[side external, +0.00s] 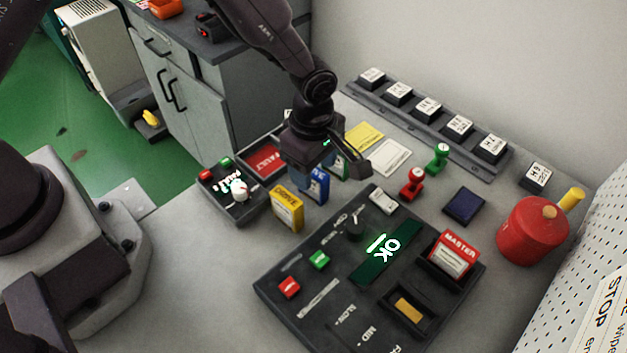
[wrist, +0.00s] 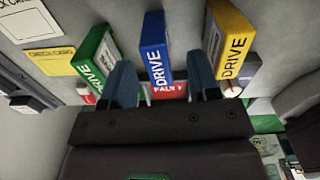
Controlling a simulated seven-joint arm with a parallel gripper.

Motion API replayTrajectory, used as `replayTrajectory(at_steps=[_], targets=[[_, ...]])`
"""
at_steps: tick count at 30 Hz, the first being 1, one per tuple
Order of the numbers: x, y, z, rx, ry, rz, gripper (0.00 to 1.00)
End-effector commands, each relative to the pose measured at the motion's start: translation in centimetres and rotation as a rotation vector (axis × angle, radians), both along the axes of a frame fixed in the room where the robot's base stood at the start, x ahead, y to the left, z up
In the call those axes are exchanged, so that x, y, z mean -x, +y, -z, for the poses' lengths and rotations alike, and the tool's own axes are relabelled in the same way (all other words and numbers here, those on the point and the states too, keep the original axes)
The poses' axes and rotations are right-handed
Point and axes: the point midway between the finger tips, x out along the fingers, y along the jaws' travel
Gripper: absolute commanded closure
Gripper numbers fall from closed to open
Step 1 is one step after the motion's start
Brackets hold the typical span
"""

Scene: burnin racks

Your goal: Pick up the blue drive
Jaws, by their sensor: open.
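The blue drive (side external: 321,187) stands upright on the bench between a yellow drive (side external: 287,209) and a green drive (side external: 342,170). My gripper (side external: 318,170) is over this row, pointing down, and partly covers the blue and green drives in the side view. In the wrist view my gripper (wrist: 160,66) is open, its two fingers apart. The blue drive (wrist: 155,48) shows between the fingers, the green drive (wrist: 97,55) by the left finger and the yellow drive (wrist: 229,40) by the right one. I cannot tell whether a finger touches any drive.
A red FAULT tray (side external: 265,160) and a small switch box (side external: 233,194) lie left of the drives. A control panel (side external: 335,290) with a lit OK display is in front. Green (side external: 438,156) and red (side external: 411,184) stamps and a red can (side external: 532,232) stand to the right.

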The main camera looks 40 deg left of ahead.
Motion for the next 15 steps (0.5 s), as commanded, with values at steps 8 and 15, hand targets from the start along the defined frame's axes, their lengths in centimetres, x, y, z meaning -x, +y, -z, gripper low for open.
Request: replayTrajectory(at_steps=[8, 15], targets=[[-0.2, 0.1, 3.9, 0.000, 0.003, -0.001, 0.45], [-0.2, 0.1, 4.1, 0.001, 0.000, -0.001, 0.45]])
